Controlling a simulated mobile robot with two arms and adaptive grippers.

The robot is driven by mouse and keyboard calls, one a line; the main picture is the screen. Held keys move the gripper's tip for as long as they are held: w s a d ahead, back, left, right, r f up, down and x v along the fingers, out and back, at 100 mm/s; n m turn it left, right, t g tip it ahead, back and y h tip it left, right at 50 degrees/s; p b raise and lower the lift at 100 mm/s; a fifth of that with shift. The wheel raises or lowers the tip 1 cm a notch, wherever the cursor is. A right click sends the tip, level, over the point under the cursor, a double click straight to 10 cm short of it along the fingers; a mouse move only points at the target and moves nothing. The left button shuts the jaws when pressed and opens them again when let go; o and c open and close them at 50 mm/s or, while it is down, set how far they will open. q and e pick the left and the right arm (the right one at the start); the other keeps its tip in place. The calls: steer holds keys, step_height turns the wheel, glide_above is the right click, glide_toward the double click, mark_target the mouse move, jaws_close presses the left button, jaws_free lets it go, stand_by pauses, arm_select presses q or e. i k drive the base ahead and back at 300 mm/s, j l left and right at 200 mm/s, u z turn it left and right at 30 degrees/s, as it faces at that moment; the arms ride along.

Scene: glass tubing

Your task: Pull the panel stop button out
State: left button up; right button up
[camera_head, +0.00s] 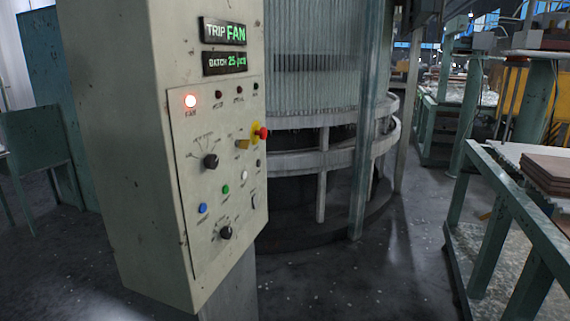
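The panel stop button (263,133) is a red mushroom head on a yellow collar, at the right edge of the control panel (181,185). It stands out from the panel face; whether it is latched in or out I cannot tell. A small brass-yellow piece (242,144) sits just left of it. Neither of my grippers is in view.
The panel has black knobs (211,161) and blue (203,208), green (226,189) and white (244,174) buttons. A round caged machine (315,75) stands behind the panel. A green-framed table (521,201) stands at the right. Open floor (400,270) lies between.

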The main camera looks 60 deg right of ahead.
mark_target(262, 133)
steer(key=z, duration=1.45)
